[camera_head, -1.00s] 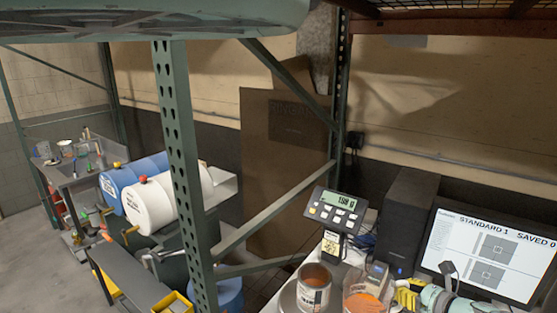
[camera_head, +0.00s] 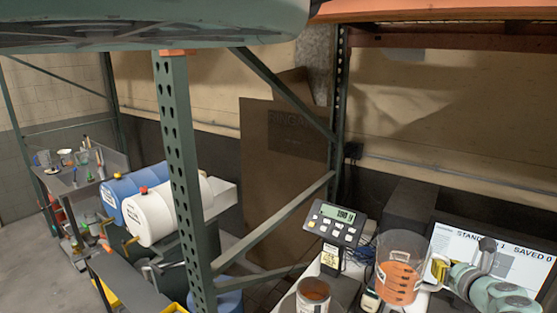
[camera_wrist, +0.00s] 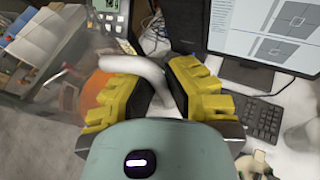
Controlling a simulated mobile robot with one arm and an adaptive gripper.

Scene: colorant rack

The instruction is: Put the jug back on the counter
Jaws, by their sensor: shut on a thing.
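The jug (camera_head: 400,270) is clear plastic with orange liquid inside and dark marks on its side. It is upright at the lower right in the head view, apparently raised above the counter. My gripper (camera_head: 440,268) is at its right side, shut on the handle. In the wrist view, my gripper's yellow-and-black fingers (camera_wrist: 160,95) close around the pale handle, and the orange liquid of the jug (camera_wrist: 98,92) shows at their left. The counter (camera_head: 343,287) is light coloured and partly hidden by the jug, my arm and other items.
An open can (camera_head: 313,294) with orange-brown residue stands left of the jug. A scale display (camera_head: 335,222) stands behind it. A monitor (camera_head: 505,258) and a dark computer tower (camera_head: 410,205) are behind and right. A green rack post (camera_head: 180,180) stands left. A keyboard (camera_wrist: 258,117) lies right.

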